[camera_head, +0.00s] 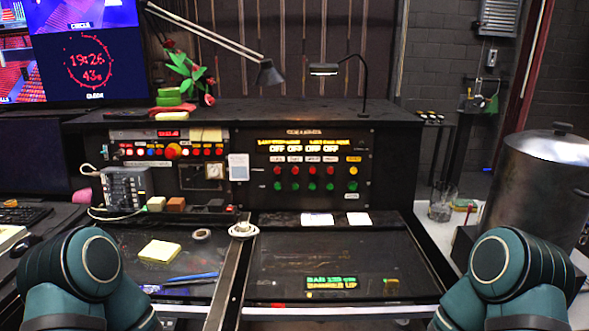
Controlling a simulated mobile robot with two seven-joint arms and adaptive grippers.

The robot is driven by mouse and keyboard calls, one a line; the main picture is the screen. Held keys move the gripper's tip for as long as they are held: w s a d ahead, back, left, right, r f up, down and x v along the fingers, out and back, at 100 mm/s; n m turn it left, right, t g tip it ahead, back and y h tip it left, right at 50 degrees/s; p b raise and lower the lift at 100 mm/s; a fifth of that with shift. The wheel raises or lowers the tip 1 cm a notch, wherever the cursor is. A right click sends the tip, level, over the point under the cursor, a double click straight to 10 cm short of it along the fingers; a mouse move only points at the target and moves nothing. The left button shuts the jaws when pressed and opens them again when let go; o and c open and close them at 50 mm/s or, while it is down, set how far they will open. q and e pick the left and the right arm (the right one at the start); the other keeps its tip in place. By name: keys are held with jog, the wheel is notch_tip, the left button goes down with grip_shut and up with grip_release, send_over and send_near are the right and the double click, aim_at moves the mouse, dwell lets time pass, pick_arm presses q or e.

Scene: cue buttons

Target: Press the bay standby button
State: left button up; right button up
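A black control panel (373,172) stands upright at the back of the desk. It carries a row of red buttons (294,170) above a row of green buttons (294,185). Four displays above the rows read OFF. The small labels are too blurred to read, so I cannot tell which button is the bay standby button. My two teal arms show at the lower left and lower right, but neither gripper is in view.
A second panel (150,134) with several lit buttons is at the left, with a grey box (125,190) before it. Yellow notes (160,251) and blue pens (192,278) lie on the desk. A metal pot (540,190) stands right. The sloped desktop (335,255) before the panel is mostly clear.

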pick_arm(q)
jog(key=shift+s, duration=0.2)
